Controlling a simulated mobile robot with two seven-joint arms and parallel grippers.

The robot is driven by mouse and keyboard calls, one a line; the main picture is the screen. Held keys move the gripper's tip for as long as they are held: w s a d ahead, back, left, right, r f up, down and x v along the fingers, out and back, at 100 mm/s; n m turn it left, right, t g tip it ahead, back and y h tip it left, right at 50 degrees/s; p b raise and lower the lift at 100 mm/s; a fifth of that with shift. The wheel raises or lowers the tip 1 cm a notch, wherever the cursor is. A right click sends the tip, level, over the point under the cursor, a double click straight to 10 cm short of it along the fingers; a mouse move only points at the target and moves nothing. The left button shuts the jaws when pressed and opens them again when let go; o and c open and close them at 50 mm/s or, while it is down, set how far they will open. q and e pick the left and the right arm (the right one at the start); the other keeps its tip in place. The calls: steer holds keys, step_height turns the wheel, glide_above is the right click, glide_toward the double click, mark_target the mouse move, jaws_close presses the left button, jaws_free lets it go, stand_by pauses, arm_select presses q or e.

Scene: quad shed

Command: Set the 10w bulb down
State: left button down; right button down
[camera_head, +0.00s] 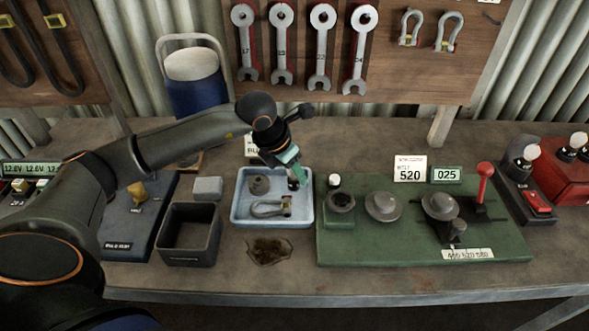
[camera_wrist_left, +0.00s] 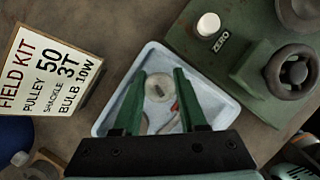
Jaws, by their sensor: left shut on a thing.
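My left gripper (camera_head: 291,176) is over the right part of the pale blue tray (camera_head: 237,214). In the left wrist view its two green fingers (camera_wrist_left: 158,82) are on either side of a small round pale thing with a dark centre, which I take for the 10w bulb (camera_wrist_left: 158,90). The gripper is shut on it. In the head view the fingers mostly hide the bulb, and I cannot tell whether it touches the tray. A grey pulley (camera_head: 259,185) and a shackle (camera_head: 268,208) lie in the tray. My right gripper is not in view.
The field kit card (camera_wrist_left: 48,70) stands behind the tray. A green board (camera_head: 400,250) with scale parts is close on its right. A dark open box (camera_head: 189,235) and a grey block (camera_head: 208,188) are on its left. A brown stain (camera_head: 270,251) lies in front.

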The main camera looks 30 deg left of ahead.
arm_select(q)
steer(key=shift+f, duration=0.15)
steer(key=shift+c, duration=2.3)
jaws_free()
steer(key=b+v, duration=0.1)
steer(key=v, duration=1.1)
steer(key=shift+r, duration=0.25)
